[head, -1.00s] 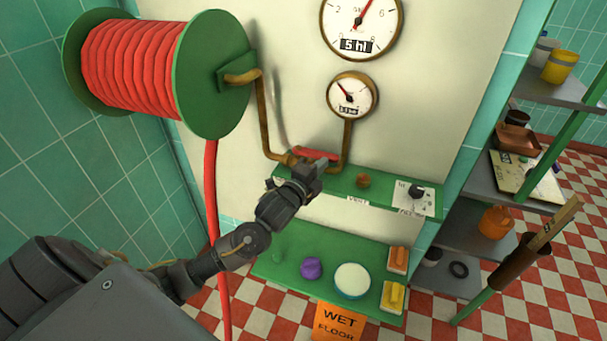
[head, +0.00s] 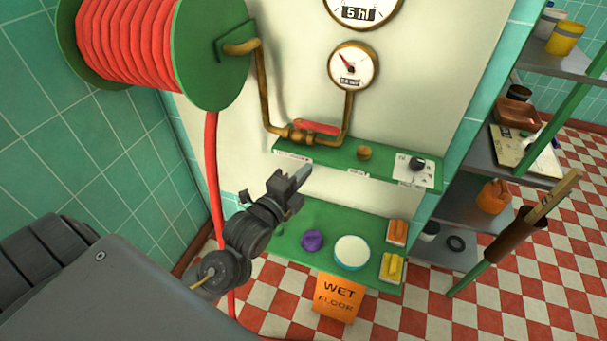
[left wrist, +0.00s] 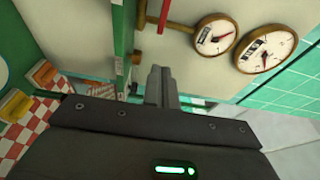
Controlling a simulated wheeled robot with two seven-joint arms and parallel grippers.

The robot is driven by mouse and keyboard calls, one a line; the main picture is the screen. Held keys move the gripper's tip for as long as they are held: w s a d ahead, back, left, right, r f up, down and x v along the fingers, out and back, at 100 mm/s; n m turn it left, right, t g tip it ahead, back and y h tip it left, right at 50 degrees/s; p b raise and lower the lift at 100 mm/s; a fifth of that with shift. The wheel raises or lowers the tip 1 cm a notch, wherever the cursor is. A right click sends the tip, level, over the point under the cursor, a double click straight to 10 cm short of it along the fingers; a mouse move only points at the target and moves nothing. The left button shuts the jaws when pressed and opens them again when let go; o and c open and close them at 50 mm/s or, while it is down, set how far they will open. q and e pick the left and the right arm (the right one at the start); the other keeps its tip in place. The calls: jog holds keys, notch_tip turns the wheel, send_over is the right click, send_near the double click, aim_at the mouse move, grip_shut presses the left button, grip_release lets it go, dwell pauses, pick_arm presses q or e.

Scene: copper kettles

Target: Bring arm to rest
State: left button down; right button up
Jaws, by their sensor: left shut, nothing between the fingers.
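My left gripper (head: 299,176) is shut and empty. In the head view it points up and right, just below the front edge of the upper green shelf, apart from the red valve lever. Its shut fingers also show in the left wrist view (left wrist: 161,86), with the wall and gauges beyond. The red valve lever (head: 316,127) lies along the brass pipe (head: 262,85) above the upper green shelf (head: 335,160). My right gripper is in neither view.
The lower green shelf (head: 320,220) holds a purple item (head: 312,240), a white bowl (head: 352,252) and sponges (head: 391,267). A green reel of red hose (head: 150,45) hangs upper left. A metal rack (head: 480,215) stands right. An orange wet-floor sign (head: 338,297) hangs below.

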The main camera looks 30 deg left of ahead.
pick_arm(q)
jog(key=shift+w+f, duration=0.1)
jog(key=s+d+f+n+g, duration=0.1)
jog(key=s+f+n+g, duration=0.8)
jog(key=f, duration=0.5)
jog(key=s+f+n+g+y, duration=0.1)
jog(key=s+f+n+g, duration=0.25)
jog(key=s, duration=0.45)
jog(key=s+f+n+g, duration=0.2)
jog(key=s+f+n, duration=0.1)
jog(key=s+n, duration=0.3)
notch_tip(320, 180, down, 24)
jog(key=s+m+g, duration=0.1)
jog(key=s+m, duration=0.1)
jog(key=s+a+f+g, duration=0.1)
jog(key=s+a+f, duration=0.2)
jog(key=s+f, duration=1.3)
jog(key=shift+s+f, duration=0.35)
jog(key=shift+f, duration=0.55)
